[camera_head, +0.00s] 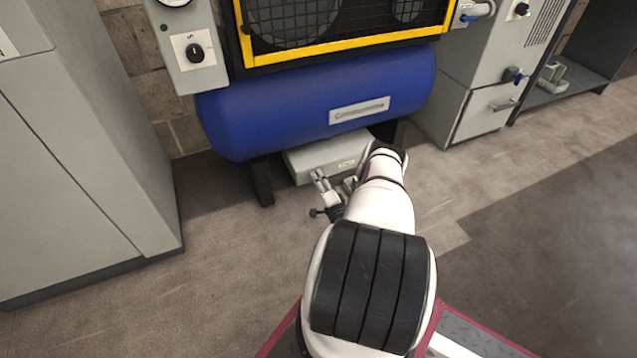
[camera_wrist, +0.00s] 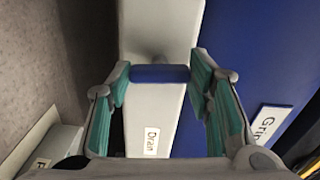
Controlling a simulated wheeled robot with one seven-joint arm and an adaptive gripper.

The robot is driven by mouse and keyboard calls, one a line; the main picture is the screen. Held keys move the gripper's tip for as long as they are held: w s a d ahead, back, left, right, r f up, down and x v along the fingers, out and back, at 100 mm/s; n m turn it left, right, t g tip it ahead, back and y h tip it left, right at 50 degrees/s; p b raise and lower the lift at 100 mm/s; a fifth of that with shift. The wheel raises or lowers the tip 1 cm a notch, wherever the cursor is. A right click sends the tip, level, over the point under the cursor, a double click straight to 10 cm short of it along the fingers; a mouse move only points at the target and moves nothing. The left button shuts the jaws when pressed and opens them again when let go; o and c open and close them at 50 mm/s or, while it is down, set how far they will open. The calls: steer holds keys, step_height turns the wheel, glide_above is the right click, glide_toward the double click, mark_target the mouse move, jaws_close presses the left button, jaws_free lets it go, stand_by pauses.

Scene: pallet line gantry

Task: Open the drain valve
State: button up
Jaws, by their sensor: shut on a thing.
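The drain valve's blue handle (camera_wrist: 160,74) lies crosswise on a pale grey box (camera_wrist: 150,110), with a rounded pale stem or knob just above it. A label reading "Drain" (camera_wrist: 151,141) is on the box below the handle. My gripper (camera_wrist: 160,70) has its teal-padded fingers on both ends of the handle and is shut on it. In the head view the box (camera_head: 303,165) sits under the blue tank; my gripper (camera_head: 337,187) is at its front, and my arm hides the handle.
The blue tank (camera_head: 270,120) hangs just above the box on dark legs (camera_head: 261,184). A grey cabinet (camera_head: 90,150) stands at left, another (camera_head: 480,115) at right. A dark shelf (camera_head: 570,85) is farther right. The floor (camera_head: 520,170) on the right is clear.

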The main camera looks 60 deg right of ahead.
steer(key=shift+m, duration=0.7)
steer(key=o, duration=1.1)
steer(key=shift+o, duration=0.2)
steer(key=shift+s, duration=0.15)
steer(key=v, duration=1.2)
steer(key=shift+f, duration=0.1)
